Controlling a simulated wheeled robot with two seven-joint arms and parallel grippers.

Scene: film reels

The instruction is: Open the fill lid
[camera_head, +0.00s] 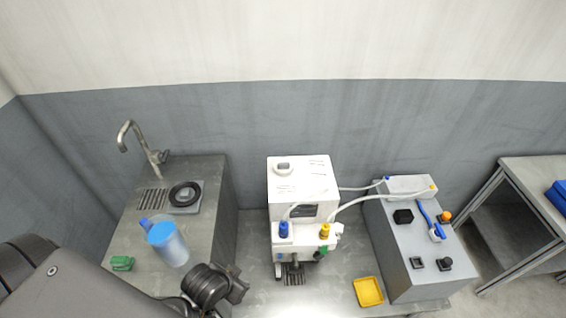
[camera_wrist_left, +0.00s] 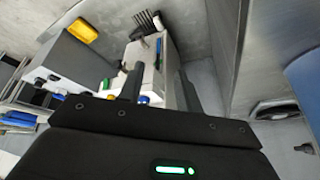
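A white machine (camera_head: 303,186) stands on the grey counter in the middle of the head view. Its flat top carries a round ring-like fitting (camera_head: 283,167) at the left; I cannot tell for sure whether this is the fill lid. Nothing on the top stands raised. A blue knob (camera_head: 284,229) and a yellow knob (camera_head: 325,230) are on its front. My left gripper (camera_head: 238,284) is left of and in front of the machine, apart from it. In the left wrist view its fingers (camera_wrist_left: 160,88) are spread with nothing between them. My right gripper is not in view.
A pitcher with a blue lid (camera_head: 167,240) stands on the left counter near my left arm. A green item (camera_head: 122,263), a tap (camera_head: 140,146) and a black ring (camera_head: 185,194) are there too. A yellow tray (camera_head: 368,291) and a grey control box (camera_head: 415,245) are right of the machine.

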